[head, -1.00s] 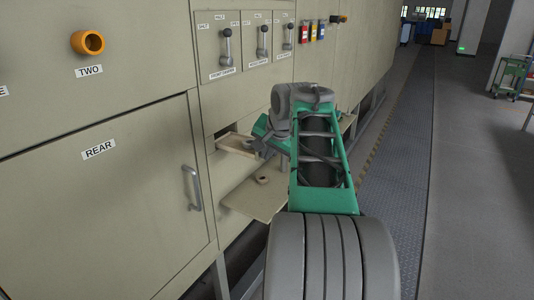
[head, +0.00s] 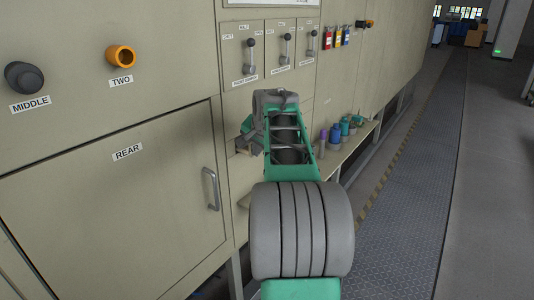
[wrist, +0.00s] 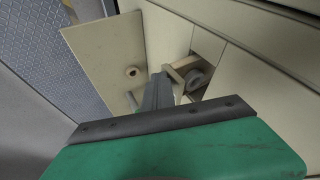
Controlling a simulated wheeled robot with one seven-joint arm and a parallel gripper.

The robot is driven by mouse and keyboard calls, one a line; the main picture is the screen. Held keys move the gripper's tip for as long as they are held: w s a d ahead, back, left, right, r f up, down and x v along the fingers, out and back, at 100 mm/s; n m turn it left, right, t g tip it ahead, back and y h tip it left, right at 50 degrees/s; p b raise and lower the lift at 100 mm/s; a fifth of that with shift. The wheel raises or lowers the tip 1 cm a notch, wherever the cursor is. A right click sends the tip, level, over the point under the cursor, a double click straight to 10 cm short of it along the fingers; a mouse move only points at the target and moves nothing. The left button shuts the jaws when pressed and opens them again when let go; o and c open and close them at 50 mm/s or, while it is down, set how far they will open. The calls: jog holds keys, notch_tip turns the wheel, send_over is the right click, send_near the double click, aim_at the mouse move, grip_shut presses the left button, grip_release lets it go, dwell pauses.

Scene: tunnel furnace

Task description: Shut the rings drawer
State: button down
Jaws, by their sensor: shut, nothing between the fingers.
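The rings drawer (wrist: 178,68) is a small beige drawer in the machine's panel. In the wrist view it stands partly out of its opening, with a grey ring (wrist: 200,78) inside. My gripper (wrist: 158,80) is shut and empty, with its fingertips close to the drawer's front; whether they touch it I cannot tell. In the head view my gripper (head: 243,142) is at the panel, and my arm hides most of the drawer.
A flat beige shelf (wrist: 105,50) juts out beside the drawer, with a small ring (wrist: 133,72) on it. Several coloured bottles (head: 345,126) stand on a ledge farther along. A door with a handle (head: 211,188) is at the left. The walkway (head: 420,180) is clear.

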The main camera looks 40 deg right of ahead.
aim_at(244, 149)
jog(key=w, duration=0.1)
jog(key=w+p, duration=0.1)
jog(key=w, duration=0.1)
jog(key=w+p, duration=0.1)
jog(key=w, duration=0.1)
jog(key=shift+w+a+r, duration=0.1)
jog(key=shift+w+a, duration=0.05)
jog(key=shift+a, duration=0.2)
jog(key=shift+w+a, duration=0.15)
jog(key=shift+w, duration=0.35)
jog(key=shift+s, duration=0.1)
